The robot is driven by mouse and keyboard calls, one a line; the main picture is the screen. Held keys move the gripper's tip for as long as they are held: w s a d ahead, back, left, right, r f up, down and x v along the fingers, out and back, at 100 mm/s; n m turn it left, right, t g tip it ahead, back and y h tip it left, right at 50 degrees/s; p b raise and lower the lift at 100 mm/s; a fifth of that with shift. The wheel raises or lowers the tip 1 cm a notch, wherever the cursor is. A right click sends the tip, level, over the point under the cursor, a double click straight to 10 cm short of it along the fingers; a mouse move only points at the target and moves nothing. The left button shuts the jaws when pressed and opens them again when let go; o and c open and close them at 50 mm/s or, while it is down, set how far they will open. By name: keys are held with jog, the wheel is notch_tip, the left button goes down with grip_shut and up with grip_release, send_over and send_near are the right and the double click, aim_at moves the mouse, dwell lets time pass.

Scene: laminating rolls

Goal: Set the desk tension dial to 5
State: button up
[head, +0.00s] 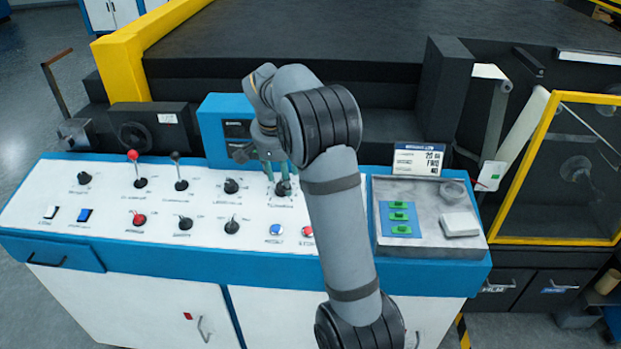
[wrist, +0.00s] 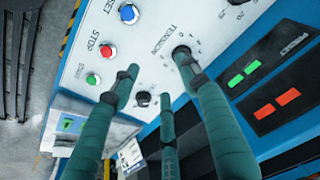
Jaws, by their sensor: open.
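The tension dial (wrist: 181,53) is a black round knob on the white desk panel, with "TENSION" printed beside it and small scale marks around it. Its setting is too small to read. In the head view the dial (head: 284,188) is just right of my fingertips. My gripper (head: 268,178) points down over the panel, open and empty. In the wrist view its dark green fingers (wrist: 158,80) are spread. The right finger's tip overlaps the edge of the dial; I cannot tell whether it touches. The other fingers are off to the dial's left and below.
Other knobs, levers and buttons crowd the panel, including a black knob (head: 231,186) to the left and a blue button (head: 276,230) nearer the front. A blue box (head: 222,108) stands behind. A grey tray (head: 412,238) with green pieces lies to the right.

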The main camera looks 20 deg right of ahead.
aim_at(281, 185)
jog(key=w+f+n, duration=0.1)
jog(key=w+f, duration=0.1)
jog(key=w+f+n+t+p, duration=0.1)
jog(key=w+f, duration=0.1)
jog(key=f, duration=0.1)
jog(key=w+f+n, duration=0.1)
jog(key=w+f, duration=0.2)
jog(key=shift+d+f+p, duration=0.25)
jog(key=shift+p, duration=0.05)
jog(key=shift+t, duration=0.3)
jog(key=shift+c, duration=1.4)
jog(key=shift+r, duration=0.1)
jog(key=c, duration=0.8)
